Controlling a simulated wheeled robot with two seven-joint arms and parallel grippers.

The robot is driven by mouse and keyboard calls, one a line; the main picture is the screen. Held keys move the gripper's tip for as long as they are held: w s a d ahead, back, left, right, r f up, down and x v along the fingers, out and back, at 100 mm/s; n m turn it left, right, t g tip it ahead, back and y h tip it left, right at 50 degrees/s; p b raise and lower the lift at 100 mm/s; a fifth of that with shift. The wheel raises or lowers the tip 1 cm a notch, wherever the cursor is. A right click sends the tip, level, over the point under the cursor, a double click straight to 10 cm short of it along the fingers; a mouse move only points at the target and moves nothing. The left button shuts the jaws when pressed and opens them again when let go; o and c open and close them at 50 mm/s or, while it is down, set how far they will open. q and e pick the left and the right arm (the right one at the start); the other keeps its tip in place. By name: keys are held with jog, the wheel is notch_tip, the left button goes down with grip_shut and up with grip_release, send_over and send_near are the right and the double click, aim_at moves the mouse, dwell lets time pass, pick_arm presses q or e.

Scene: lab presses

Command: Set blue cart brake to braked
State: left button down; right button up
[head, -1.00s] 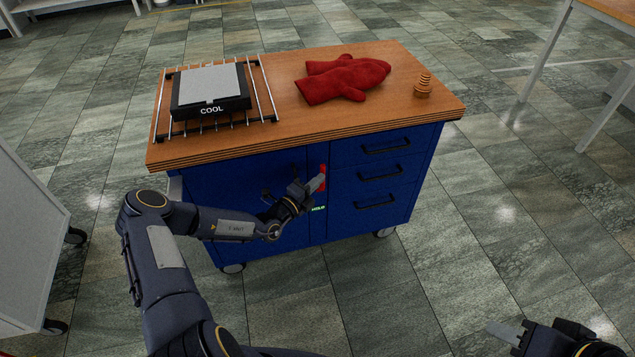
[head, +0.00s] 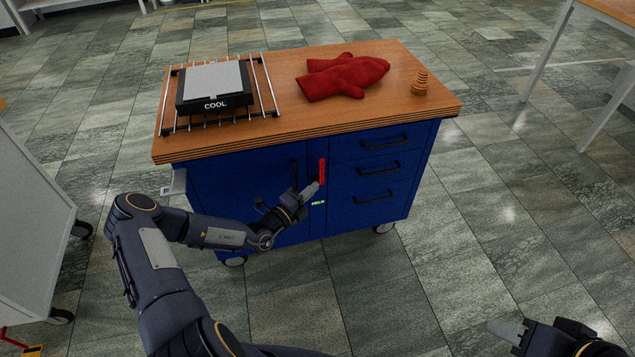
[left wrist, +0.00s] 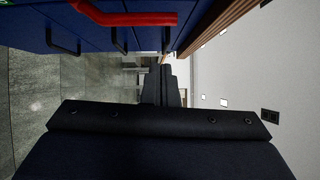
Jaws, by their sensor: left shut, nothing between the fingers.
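The blue cart (head: 250,190) stands ahead with a wooden top and casters. A red brake lever (head: 322,169) stands upright on its front, between the left door and the drawers. A small green label (head: 318,203) glows below it. My left gripper (head: 314,188) is shut and empty, with its tip just at or below the lever's lower end; I cannot tell whether they touch. In the left wrist view the red lever (left wrist: 125,18) crosses the top, beside the blue drawers. My right gripper (head: 507,330) is at the lower right, away from the cart; its jaw opening is unclear.
On the cart top lie a rack with a block marked COOL (head: 214,102), red mitts (head: 345,77) and a small coil-shaped object (head: 420,84). A grey cabinet on casters (head: 30,235) stands at left. Tiled floor is clear at right.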

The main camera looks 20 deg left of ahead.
pick_arm(q)
jog(key=v, duration=0.7)
jog(key=shift+a, duration=0.15)
jog(key=s+d+r+m+g+h+p, duration=0.15)
jog(key=s+d+r+m+g, duration=0.25)
jog(key=r+m, duration=0.4)
jog(key=s+d+r+m+g+h+p, duration=0.1)
jog(key=s+d+r+m+g+h, duration=0.3)
jog(key=r+m, duration=0.45)
jog(key=s+d+r+m+g+h+p, duration=0.1)
jog(key=s+d+r+m+g, duration=0.3)
jog(key=m, duration=0.7)
jog(key=s+a+r+m+y+p, duration=0.2)
jog(key=s+r+m+y, duration=0.3)
jog(key=s+m, duration=0.3)
jog(key=s+a+r+m+y+p, duration=0.2)
jog(key=s+a+r+m+y, duration=0.2)
jog(key=s+r+m, duration=0.3)
jog(key=s+m+y, duration=0.1)
jog(key=s+m, duration=0.1)
jog(key=m, duration=0.2)
jog(key=shift+a, duration=0.3)
